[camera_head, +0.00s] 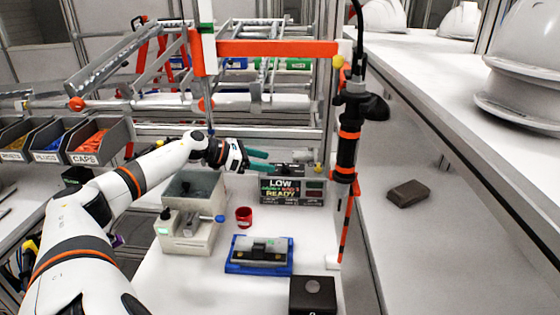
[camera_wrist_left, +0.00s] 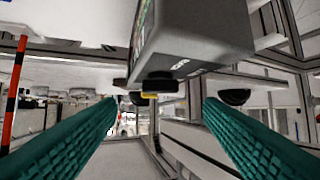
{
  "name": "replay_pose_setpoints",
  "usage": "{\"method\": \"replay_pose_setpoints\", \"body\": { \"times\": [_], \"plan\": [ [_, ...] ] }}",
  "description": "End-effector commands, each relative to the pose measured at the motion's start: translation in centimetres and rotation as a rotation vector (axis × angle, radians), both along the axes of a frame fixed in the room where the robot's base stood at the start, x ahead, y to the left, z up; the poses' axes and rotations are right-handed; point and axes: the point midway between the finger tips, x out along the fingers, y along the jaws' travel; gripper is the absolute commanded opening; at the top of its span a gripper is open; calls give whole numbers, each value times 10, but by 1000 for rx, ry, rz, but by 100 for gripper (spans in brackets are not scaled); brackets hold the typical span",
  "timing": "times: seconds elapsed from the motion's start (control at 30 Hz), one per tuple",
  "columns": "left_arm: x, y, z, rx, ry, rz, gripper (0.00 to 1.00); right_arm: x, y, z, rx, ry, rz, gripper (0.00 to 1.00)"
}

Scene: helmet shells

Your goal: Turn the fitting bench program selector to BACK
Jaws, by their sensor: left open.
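The fitting bench panel box (camera_head: 291,191) stands at the back of the white bench, its display showing "LOW" and "READY". In the left wrist view the dark grey box (camera_wrist_left: 205,38) appears tilted, with a black knob (camera_wrist_left: 160,84) on it and a small yellow part beside the knob. I cannot tell which setting the knob points to. My left gripper (camera_head: 268,161) has its green fingers spread and reaches to the box's upper left. In the left wrist view the knob sits ahead, between the fingers (camera_wrist_left: 160,120), with no visible contact. My right gripper is out of view.
A black and orange tool (camera_head: 348,140) hangs right of the box. A red cup (camera_head: 244,217), a blue fixture (camera_head: 259,266), a grey machine (camera_head: 188,232) and a dark box (camera_head: 313,294) stand on the bench. A shelf with white helmet shells (camera_head: 384,16) is at right.

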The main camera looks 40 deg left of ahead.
Motion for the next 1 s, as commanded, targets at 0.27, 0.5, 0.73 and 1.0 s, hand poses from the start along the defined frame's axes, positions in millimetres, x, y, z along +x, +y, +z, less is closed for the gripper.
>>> {"method": "replay_pose_setpoints", "body": {
  "times": [0.27, 0.5, 0.73, 1.0],
  "plan": [
    [33, -20, -9, -4, -4, -1, 62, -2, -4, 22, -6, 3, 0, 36],
    [47, -27, -20, 0, -1, 0, 62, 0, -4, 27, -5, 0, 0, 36],
    [48, -28, -22, 0, 0, -1, 62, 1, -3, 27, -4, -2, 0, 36],
    [47, -28, -21, 0, 0, -1, 23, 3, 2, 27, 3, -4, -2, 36]
  ]
}}
